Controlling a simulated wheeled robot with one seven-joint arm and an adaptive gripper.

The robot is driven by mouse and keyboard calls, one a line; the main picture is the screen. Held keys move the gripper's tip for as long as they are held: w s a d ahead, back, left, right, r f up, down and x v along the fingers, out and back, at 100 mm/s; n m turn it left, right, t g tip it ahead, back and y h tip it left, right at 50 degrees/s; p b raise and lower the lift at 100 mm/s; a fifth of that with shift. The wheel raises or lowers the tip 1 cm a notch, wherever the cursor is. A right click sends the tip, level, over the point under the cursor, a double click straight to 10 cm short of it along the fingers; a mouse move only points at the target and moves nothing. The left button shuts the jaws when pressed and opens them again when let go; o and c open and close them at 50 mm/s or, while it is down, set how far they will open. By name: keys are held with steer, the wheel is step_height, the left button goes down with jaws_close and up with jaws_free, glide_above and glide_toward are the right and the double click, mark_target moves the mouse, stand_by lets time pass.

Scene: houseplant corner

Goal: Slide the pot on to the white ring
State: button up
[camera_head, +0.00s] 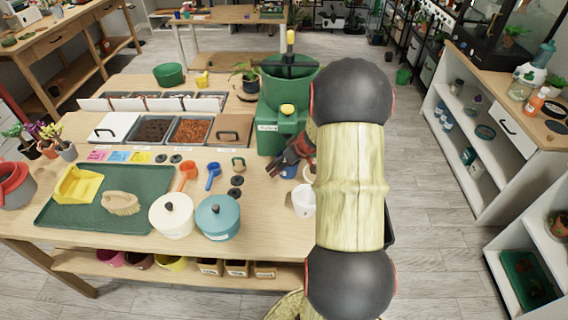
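My arm (350,185) runs down the right side of the table and covers part of it; my gripper is not visible. Several pots could be the task's pot. A leafy plant in a small dark pot (250,85) stands at the back of the table, left of the green machine-like bin. A white cup-like pot (303,202) sits at the table's right side, partly hidden by my arm. I cannot make out a white ring; it may be hidden behind my arm.
The wooden table (120,245) holds a green mat (60,210), a cream lidded pot (172,222), a teal lidded pot (217,220), a green bin (275,135) and dark red gloves (293,152). White shelves (480,140) stand right, across open floor (435,240).

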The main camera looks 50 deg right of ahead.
steer(key=shift+c, duration=1.2)
steer(key=c, duration=1.1)
